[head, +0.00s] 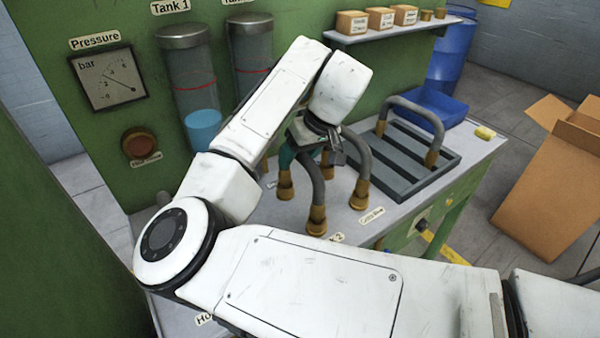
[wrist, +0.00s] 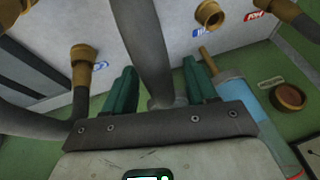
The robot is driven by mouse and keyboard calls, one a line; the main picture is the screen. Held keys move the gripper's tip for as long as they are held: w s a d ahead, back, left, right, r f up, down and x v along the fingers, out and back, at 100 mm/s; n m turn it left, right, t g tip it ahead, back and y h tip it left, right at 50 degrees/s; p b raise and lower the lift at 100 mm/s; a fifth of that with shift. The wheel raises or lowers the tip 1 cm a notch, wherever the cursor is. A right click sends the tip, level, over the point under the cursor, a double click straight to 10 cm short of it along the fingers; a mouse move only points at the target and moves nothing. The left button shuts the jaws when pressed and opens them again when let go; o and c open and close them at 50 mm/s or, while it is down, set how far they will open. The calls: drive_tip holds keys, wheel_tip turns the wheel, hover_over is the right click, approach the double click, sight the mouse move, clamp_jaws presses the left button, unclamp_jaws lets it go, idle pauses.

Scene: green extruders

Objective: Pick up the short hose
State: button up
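Several grey hoses with brass ends are in view, and I cannot tell for sure which is the short hose. In the head view, a bent hose (head: 357,150) and others stand by my gripper (head: 316,142), which is partly hidden by my wrist. In the wrist view, my gripper (wrist: 158,90) has its teal fingers apart. A grey hose (wrist: 143,40) passes between them, with a gap visible on each side. Another hose with a brass end (wrist: 83,56) is left of the fingers. Another arched hose (head: 415,108) is at the rack.
A dark slatted rack (head: 408,172) sits on the bench's right side. A blue bin (head: 430,105) stands behind it. The green panel with the tanks (head: 188,80) and gauge is at the back left. A shelf (head: 395,30) with small boxes is above. A cardboard box (head: 545,190) stands at right.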

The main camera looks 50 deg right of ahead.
clamp_jaws()
idle(0.3)
idle(0.3)
